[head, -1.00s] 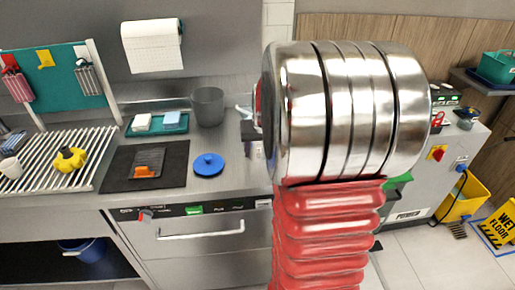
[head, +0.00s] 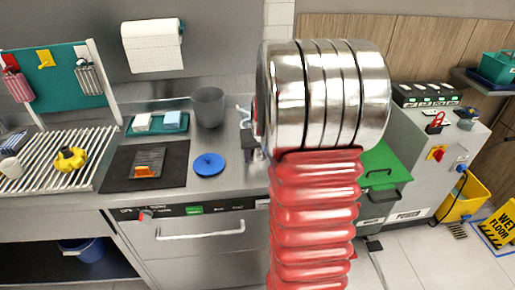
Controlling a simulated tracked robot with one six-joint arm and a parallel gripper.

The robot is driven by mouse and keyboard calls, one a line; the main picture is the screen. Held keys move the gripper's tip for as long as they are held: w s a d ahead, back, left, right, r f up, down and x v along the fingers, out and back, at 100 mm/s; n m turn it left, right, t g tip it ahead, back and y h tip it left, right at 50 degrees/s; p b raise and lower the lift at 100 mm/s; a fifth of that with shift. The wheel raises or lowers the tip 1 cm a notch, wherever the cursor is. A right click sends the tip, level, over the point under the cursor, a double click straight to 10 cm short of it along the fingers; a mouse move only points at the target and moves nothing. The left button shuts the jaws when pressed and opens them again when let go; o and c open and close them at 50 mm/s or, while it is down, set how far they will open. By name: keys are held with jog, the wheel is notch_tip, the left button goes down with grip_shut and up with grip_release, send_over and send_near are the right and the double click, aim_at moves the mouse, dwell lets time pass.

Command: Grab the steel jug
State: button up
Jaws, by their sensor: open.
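I cannot make out a steel jug in the head view. A plain grey cylindrical container (head: 208,107) stands upright at the back of the steel counter (head: 232,178), but I cannot tell whether it is the jug. My own arm, with polished steel rings and a red ribbed sleeve, fills the middle of the view and hides the counter's right part. My gripper is not visible. A small dark object (head: 249,142) is partly hidden at the left edge of my arm.
A blue round lid (head: 209,164) and a black mat (head: 120,167) with an orange-handled brush (head: 148,163) lie on the counter. A teal tray (head: 174,124) and a slatted rack (head: 35,178) are further left. A grey machine (head: 415,160) with a green flap (head: 388,168) stands right.

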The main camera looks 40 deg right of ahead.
jog(key=shift+c, duration=0.6)
grip_shut()
dwell(0.4)
